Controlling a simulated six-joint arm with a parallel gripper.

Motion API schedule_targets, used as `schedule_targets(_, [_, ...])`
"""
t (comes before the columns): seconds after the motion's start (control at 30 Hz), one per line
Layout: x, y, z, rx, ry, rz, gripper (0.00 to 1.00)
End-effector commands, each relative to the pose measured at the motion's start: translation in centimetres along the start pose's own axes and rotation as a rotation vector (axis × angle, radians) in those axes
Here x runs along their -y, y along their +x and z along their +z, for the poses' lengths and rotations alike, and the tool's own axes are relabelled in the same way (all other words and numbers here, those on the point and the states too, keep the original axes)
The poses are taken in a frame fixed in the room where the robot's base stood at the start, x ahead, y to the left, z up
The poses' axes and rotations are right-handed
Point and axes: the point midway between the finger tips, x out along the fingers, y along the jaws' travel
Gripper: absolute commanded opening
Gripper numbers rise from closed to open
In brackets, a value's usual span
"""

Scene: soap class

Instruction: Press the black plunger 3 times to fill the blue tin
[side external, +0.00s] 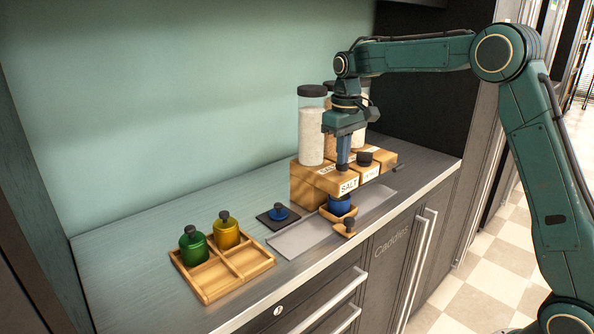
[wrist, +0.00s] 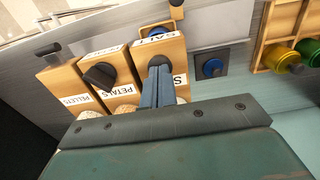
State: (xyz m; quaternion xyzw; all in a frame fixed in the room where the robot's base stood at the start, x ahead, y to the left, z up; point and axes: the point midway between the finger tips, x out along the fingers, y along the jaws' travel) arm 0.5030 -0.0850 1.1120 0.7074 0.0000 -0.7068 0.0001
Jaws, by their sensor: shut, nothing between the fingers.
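The blue tin (side external: 340,204) stands in a small wooden holder at the front of the dispenser, below the SALT label; a bit of its blue rim shows in the wrist view (wrist: 153,32). The black plunger (side external: 342,167) of the SALT block is right under my gripper (side external: 343,158). In the wrist view the shut, empty fingers (wrist: 159,68) end at this plunger (wrist: 161,60) and partly cover it. They look to be touching it or very close; I cannot tell which. The tin's contents are hidden.
Tall jars (side external: 311,130) rise behind. A blue lid (side external: 279,212) lies on a dark pad. A wooden tray (side external: 236,285) holds green (side external: 194,248) and yellow (side external: 226,232) tins.

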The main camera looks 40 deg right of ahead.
Motion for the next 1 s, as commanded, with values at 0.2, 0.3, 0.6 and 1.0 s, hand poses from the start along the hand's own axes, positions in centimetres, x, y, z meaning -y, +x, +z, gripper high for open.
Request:
schedule_targets(0.2, [0.0, 0.2, 0.0, 0.004, 0.000, -0.001, 0.00])
schedule_targets(0.3, [0.0, 0.2, 0.0, 0.004, 0.000, -0.001, 0.00])
schedule_targets(0.6, [0.0, -0.1, 0.0, 0.003, 0.000, -0.001, 0.00])
schedule_targets(1.0, [0.0, -1.9, 0.0, 0.000, 0.000, 0.000, 0.00])
